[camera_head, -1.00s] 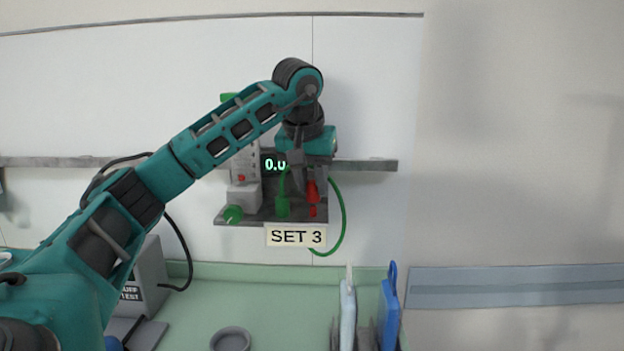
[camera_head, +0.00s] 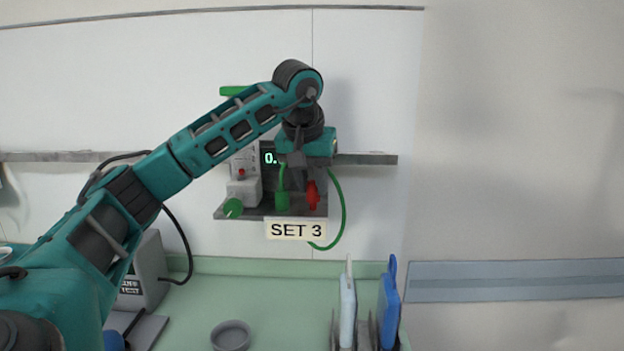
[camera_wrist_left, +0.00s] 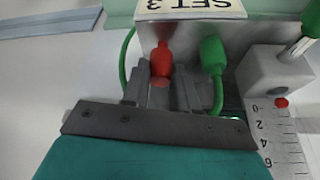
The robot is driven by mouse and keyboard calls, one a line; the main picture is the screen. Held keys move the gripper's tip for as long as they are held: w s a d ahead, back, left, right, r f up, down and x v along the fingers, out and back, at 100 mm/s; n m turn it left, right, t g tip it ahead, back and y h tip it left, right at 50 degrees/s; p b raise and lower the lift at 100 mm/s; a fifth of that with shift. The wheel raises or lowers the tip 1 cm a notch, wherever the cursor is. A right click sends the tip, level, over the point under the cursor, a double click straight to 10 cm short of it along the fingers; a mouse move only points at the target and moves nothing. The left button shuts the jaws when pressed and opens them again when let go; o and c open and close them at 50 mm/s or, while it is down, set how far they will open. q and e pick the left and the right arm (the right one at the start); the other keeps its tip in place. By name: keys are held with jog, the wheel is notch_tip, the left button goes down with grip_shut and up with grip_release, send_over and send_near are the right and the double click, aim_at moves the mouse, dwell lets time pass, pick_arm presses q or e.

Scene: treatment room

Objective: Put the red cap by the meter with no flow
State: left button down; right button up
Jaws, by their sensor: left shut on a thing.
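The red cap (camera_head: 313,196) is at the right end of a grey shelf unit labelled SET 3 (camera_head: 295,229). My left gripper (camera_wrist_left: 161,82) reaches it from above and is shut on the red cap, which shows between its fingers in the wrist view (camera_wrist_left: 161,58). The cap looks upright, on or just above the shelf; contact is hard to tell. The meter with a white scale (camera_head: 243,160) stands at the shelf's left; its red marker is near 0 in the wrist view (camera_wrist_left: 281,102). A dark display (camera_head: 269,158) shows "0.", the rest hidden by my gripper. My right gripper is out of view.
A green fitting (camera_head: 282,200) with a green hose (camera_head: 343,205) stands just left of the cap. A green knob (camera_head: 233,208) sticks out at left. Below are a green counter (camera_head: 200,295), a grey bowl (camera_head: 231,335), a grey device (camera_head: 148,275) and upright blue packs (camera_head: 389,310).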

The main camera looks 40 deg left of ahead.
aim_at(312, 183)
pick_arm(q)
jog(key=shift+f, duration=0.85)
dwell(1.2)
jog(key=c, duration=0.8)
grip_release()
jog(key=shift+r+p, duration=0.65)
jog(key=shift+r, duration=2.85)
